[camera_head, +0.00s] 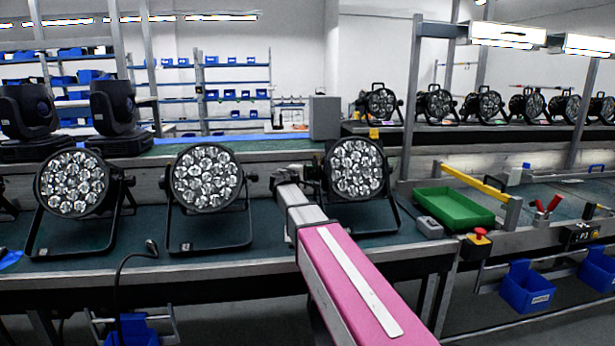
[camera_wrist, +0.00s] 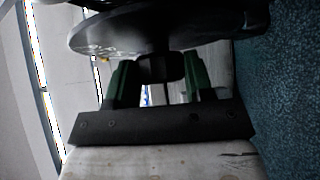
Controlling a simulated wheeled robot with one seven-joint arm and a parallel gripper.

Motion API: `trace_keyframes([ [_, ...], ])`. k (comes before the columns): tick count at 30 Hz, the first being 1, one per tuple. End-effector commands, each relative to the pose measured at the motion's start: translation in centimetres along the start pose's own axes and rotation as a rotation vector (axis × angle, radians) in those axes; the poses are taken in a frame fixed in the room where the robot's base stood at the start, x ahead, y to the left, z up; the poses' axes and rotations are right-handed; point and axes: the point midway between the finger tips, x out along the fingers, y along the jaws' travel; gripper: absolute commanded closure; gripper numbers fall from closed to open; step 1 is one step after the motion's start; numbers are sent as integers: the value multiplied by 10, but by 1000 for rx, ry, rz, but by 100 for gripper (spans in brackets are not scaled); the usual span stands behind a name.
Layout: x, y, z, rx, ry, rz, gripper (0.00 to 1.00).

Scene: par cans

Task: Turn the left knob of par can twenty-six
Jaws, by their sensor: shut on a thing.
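A black par can with a round face of several clear lenses (camera_head: 356,168) stands on its bracket on the green bench, the rightmost lamp of the front row. No number on it is readable. My gripper (camera_head: 306,172) is at its left side, partly hidden by my arm. In the wrist view, my gripper (camera_wrist: 161,78) has its two green fingers on either side of a small black knob (camera_wrist: 161,67) below the dark lamp body (camera_wrist: 140,26). The fingers are shut on this knob. The knob itself cannot be made out in the head view.
Two more par cans stand to the left, one near (camera_head: 206,178) and one farther left (camera_head: 73,183). A green tray (camera_head: 454,208) and a red emergency button (camera_head: 480,233) lie to the right. More par cans (camera_head: 436,104) line a rear bench.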

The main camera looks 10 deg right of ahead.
Motion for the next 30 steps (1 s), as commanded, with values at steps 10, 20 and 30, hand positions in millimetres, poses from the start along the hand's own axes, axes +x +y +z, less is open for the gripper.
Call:
trace_keyframes([
  [10,1,5,-2,-229,1,-235,76],
  [20,3,9,-4,-452,1,-457,76],
  [30,5,11,-6,-653,2,-656,76],
])
